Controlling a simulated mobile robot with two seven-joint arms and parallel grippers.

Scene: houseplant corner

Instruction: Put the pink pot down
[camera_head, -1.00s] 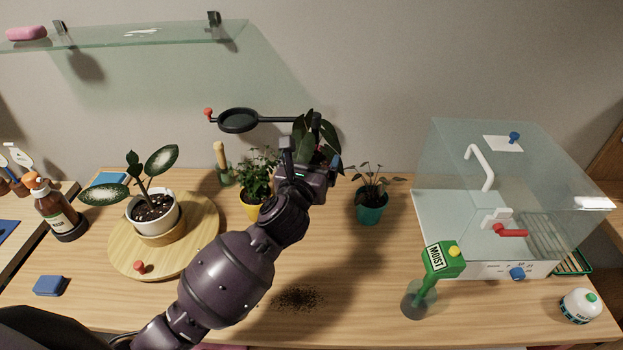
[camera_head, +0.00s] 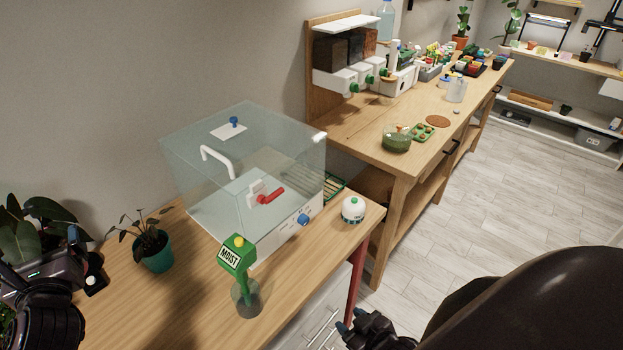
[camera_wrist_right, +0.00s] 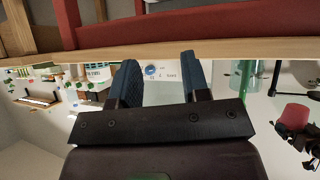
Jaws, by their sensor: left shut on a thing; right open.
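My left gripper (camera_head: 82,258) is at the left edge of the head view, beside a dark broad-leaved plant (camera_head: 30,232). It is shut on the plant's pot, which my gripper and arm hide in that view. The right wrist view, which looks upside down, shows a dark pinkish-red pot (camera_wrist_right: 292,119) with leaves at its right, apparently this pink pot. I cannot tell its height above the table (camera_head: 180,300). My right gripper (camera_head: 352,322) is low in front of the table; its two blue fingers are open and empty in the right wrist view (camera_wrist_right: 158,76).
A teal pot (camera_head: 157,258) with a drooping plant stands right of my left gripper. A green moisture meter (camera_head: 238,256) stands in a clear holder before a clear-lidded box (camera_head: 245,165). A white round bottle (camera_head: 352,210) is near the right corner. A second bench (camera_head: 400,165) stands beyond.

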